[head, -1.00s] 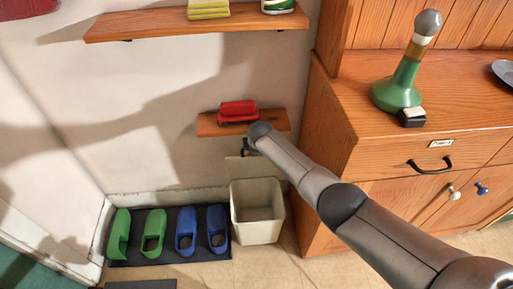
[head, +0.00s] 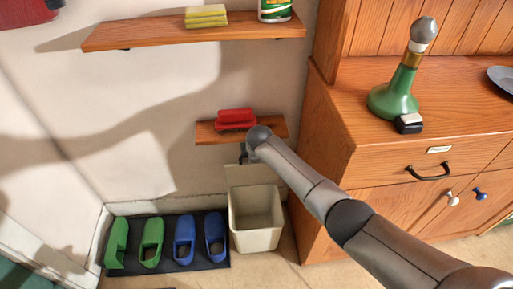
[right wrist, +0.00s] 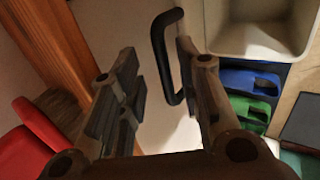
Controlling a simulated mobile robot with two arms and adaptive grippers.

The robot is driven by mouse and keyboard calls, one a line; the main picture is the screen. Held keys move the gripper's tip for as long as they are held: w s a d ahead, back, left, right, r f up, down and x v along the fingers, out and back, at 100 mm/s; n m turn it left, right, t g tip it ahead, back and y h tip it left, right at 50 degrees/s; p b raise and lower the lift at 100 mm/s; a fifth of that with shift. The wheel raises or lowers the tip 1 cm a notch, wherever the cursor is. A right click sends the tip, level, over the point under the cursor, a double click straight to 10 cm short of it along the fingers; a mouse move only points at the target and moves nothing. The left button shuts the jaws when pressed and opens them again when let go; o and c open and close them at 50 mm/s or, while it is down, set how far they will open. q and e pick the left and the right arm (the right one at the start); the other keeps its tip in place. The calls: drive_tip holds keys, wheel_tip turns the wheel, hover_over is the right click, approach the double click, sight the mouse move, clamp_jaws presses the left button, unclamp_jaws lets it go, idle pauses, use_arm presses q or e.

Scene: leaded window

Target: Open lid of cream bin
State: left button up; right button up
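The cream bin (head: 256,236) stands on the floor against the wall, and its empty inside shows from above. Its lid (head: 246,175) stands raised at the back of the opening, near the wall. My right gripper (head: 245,157) is just above the lid, below the small shelf, and is partly hidden by my arm. In the right wrist view my right gripper (right wrist: 160,95) has its fingers apart. A black bar handle (right wrist: 160,55) shows between the fingers, closer to the right one; contact is unclear. The bin (right wrist: 262,35) also shows there. My left gripper is out of view.
A small shelf (head: 206,133) with a red brush-like item (head: 236,118) is close above the gripper. Green and blue shoes (head: 184,242) lie on a dark mat left of the bin. A wooden cabinet (head: 385,165) stands close on the right.

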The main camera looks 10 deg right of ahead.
drive_tip(key=v, duration=0.9)
drive_tip(key=shift+r, duration=0.25)
drive_tip(key=s+d+f+m+g, duration=0.1)
drive_tip(key=s+d+f+m, duration=0.25)
drive_tip(key=s+f, duration=0.55)
drive_tip(key=s+d+f+m+g, duration=0.1)
drive_tip(key=s+d+f+m, duration=0.1)
drive_tip(key=s+f+m, duration=0.55)
drive_tip(key=s+d+f+m+g, duration=0.1)
drive_tip(key=s+d+f, duration=0.2)
drive_tip(key=s+f, duration=0.75)
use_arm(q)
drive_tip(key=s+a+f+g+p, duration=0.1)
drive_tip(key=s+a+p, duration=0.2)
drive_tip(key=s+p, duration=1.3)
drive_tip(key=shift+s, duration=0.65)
use_arm(e)
drive_tip(key=s+d+f+m+g, duration=0.1)
drive_tip(key=s+d, duration=0.1)
drive_tip(key=s, duration=0.8)
drive_tip(key=s+d+f+m, duration=0.1)
drive_tip(key=s+d+f, duration=0.1)
drive_tip(key=s, duration=0.8)
drive_tip(key=s+d+f+m+g, duration=0.1)
drive_tip(key=s+d, duration=0.3)
drive_tip(key=s, duration=0.6)
drive_tip(key=shift+f+m+g, duration=0.3)
drive_tip(key=shift+f, duration=0.15)
